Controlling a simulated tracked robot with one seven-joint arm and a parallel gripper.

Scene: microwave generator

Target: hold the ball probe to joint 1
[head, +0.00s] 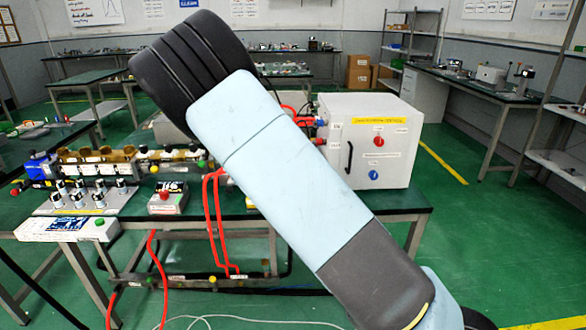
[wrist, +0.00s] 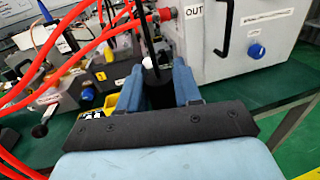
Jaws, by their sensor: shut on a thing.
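In the wrist view, my gripper (wrist: 158,88) has its two blue fingers closed around a dark handle, which I take to be the ball probe (wrist: 156,76). A thin black rod rises from it toward the top of the picture. A small white patch shows beside the handle; I cannot tell whether it belongs to the probe. In the head view my arm crosses the middle, and the gripper and probe are not seen. A row of brass-coloured waveguide parts (head: 110,160) stands on the bench at left. I cannot tell which joint is joint 1.
A white cabinet (head: 345,145) with red and blue knobs stands on the green-topped bench (head: 240,205). Its OUT label (wrist: 194,12) and blue knob (wrist: 256,51) show in the wrist view. Red hoses (wrist: 68,62) cross near the gripper's left. A control box (head: 168,198) stands at the front.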

